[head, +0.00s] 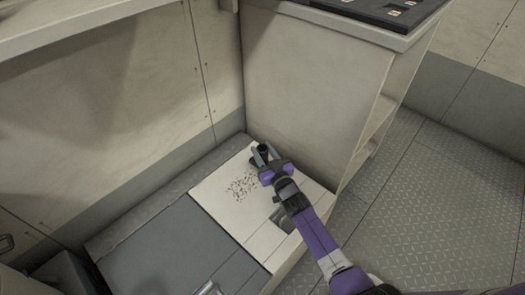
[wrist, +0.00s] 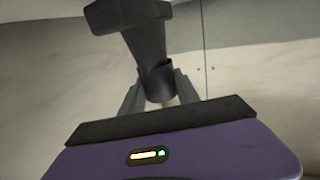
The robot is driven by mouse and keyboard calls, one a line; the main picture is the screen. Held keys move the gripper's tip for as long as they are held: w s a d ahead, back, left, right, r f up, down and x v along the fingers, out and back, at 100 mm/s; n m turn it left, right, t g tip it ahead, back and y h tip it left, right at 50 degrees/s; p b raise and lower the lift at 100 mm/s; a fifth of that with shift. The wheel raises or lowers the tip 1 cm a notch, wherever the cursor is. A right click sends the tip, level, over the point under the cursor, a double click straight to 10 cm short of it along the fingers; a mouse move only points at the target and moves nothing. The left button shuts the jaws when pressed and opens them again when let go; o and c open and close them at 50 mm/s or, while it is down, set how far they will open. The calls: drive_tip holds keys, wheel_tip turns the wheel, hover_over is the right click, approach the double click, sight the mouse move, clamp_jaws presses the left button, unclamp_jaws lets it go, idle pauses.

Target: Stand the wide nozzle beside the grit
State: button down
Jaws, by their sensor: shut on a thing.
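The wide nozzle (wrist: 138,45) is dark grey, with a broad flat head at the top of the wrist view and a narrower round tube end between my fingers. My gripper (head: 262,156) is shut on that tube; the fingers also show in the wrist view (wrist: 160,92). In the head view the nozzle (head: 264,148) is mostly hidden by my gripper, and only its dark round end shows. The grit (head: 243,187) is a patch of dark specks on the white panel (head: 217,188). My gripper is just up and right of it. Contact between nozzle and panel cannot be told.
A rectangular recess (head: 280,216) lies in the white panel near my arm. A dark grey panel (head: 180,245) adjoins it on the left, with a shiny metal item (head: 208,288) at its front. A cabinet (head: 310,90) rises behind. Bare white surface surrounds the grit.

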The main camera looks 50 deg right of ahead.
drive_tip(key=shift+f+b, duration=0.5)
drive_tip(key=shift+f, duration=0.05)
drive_tip(key=c, duration=0.8)
unclamp_jaws()
wheel_tip(320, 180, up, 20)
drive_tip(key=p, duration=1.5)
